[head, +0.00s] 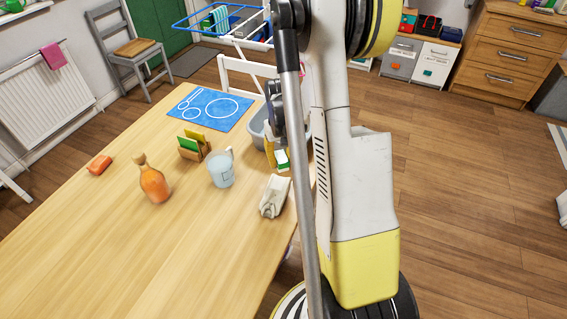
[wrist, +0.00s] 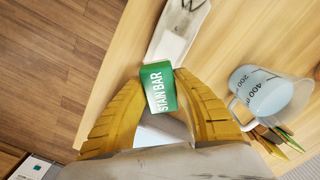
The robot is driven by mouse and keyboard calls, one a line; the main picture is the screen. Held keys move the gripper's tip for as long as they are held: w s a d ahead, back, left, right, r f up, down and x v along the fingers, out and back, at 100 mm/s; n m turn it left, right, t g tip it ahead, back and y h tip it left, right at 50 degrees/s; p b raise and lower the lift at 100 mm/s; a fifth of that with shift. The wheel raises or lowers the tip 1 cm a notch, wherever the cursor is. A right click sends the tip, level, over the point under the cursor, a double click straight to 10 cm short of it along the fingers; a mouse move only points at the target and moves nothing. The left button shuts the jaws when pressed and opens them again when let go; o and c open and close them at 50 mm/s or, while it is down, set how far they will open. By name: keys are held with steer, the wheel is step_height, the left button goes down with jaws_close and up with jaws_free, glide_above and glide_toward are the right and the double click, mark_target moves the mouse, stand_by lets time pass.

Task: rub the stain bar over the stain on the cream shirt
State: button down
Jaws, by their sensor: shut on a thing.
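The stain bar (wrist: 162,88) is white with a green sleeve printed "STAIN BAR". My gripper (wrist: 160,100) is shut on it, a yellow finger on each side. In the head view, the bar (head: 282,158) and my gripper (head: 276,156) are over the table's right edge, by the grey basin (head: 256,136). A small pale, long item with dark marks (head: 273,196) lies nearer on the table; it also shows beyond the bar in the wrist view (wrist: 186,22). I cannot make out the cream shirt or its stain; my arm hides part of the basin.
On the wooden table (head: 110,255) stand a measuring jug (head: 221,171), an orange bottle (head: 154,182), a holder with cards (head: 193,147), an orange block (head: 99,165) and a blue mat (head: 210,108). A white chair (head: 240,72) is behind. The table's near left is clear.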

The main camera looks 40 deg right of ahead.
steer(key=shift+r+p, duration=0.9)
steer(key=shift+r, duration=0.8)
